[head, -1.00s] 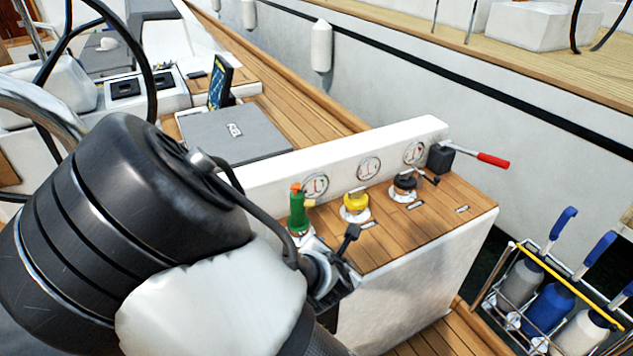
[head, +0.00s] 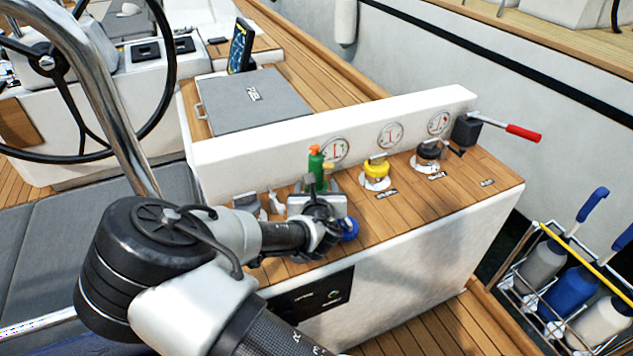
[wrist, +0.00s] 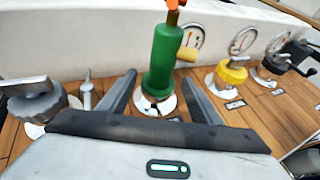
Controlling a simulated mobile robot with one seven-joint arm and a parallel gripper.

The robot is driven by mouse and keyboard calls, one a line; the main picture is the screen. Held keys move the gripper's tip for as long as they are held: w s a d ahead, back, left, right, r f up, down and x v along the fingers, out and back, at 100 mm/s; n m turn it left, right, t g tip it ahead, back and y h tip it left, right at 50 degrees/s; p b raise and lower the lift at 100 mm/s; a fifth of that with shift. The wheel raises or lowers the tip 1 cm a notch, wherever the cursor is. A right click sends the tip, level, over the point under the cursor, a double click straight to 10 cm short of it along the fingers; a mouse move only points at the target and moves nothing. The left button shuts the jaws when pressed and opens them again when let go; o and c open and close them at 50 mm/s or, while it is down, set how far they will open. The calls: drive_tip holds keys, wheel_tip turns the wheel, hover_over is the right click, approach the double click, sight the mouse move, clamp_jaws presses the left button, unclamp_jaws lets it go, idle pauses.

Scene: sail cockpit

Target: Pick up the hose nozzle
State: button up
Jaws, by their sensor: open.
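The hose nozzle (head: 316,168) is green with an orange tip and stands upright on the wooden top of the white console, in front of a dial. In the wrist view the nozzle (wrist: 162,62) rises from a round pale base fitting. My gripper (wrist: 160,80) is open, with one dark finger on each side of the nozzle's lower part. I cannot tell whether either finger touches it. In the head view my gripper (head: 318,192) hides the nozzle's lower part.
A yellow-capped fitting (head: 376,170) and a black-capped fitting (head: 428,152) stand to the right. A grey knob (wrist: 37,102) is at the left. A blue cap (head: 349,230) sits near my wrist. A red-handled lever (head: 522,132) sticks out at the right end. The white back panel (head: 240,155) rises behind.

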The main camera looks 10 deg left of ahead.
drive_tip(key=shift+b+x, duration=0.5)
drive_tip(key=shift+x, duration=2.6)
drive_tip(key=shift+s+f, duration=0.15)
drive_tip(key=shift+f, duration=0.05)
clamp_jaws()
